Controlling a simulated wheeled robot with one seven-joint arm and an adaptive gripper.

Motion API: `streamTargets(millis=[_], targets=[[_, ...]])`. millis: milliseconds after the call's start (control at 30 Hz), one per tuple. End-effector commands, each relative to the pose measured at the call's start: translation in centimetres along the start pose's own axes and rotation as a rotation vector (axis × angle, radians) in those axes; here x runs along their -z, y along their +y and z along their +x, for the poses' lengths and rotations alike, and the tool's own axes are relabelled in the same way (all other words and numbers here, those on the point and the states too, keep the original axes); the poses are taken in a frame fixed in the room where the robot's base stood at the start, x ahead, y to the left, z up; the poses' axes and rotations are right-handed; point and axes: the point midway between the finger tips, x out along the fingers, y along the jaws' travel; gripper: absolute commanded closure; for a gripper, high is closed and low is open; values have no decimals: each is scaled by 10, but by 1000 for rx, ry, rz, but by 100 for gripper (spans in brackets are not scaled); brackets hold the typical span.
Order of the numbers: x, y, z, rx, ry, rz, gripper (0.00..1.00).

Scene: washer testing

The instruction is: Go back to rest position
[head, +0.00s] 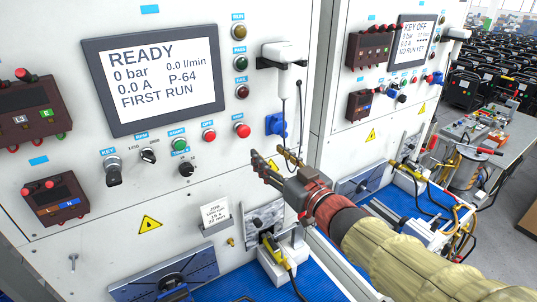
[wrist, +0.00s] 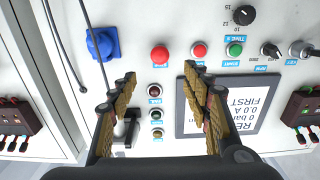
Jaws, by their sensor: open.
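My gripper (head: 264,152) is open and empty in the head view, in front of the near test panel, below and right of its red buttons. In the wrist view my gripper (wrist: 160,72) has its fingers spread wide over the panel, which appears upside down. Between and just beyond the fingertips show a red button (wrist: 160,52), another red button (wrist: 199,50) and the column of lamps (wrist: 155,115). The panel's screen (head: 158,82) reads READY, 0 bar, 0.0 l/min, 0.0 A, P-64, FIRST RUN. I cannot tell the exact gap between fingers and panel.
Below are a card (head: 216,214), a yellow connector (head: 272,246) and a blue mat (head: 330,272). A second panel (head: 385,75) and a cluttered table (head: 512,140) stand right.

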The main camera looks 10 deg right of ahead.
Motion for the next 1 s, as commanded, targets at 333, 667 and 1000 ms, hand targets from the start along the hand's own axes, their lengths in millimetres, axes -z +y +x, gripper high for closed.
streamTargets(millis=[333, 667, 1000], targets=[[-23, 18, -1, -63, -85, -60, 51], [-143, 88, -86, -384, -591, -71, 51], [-268, 37, -233, -436, -1067, 106, 51]])
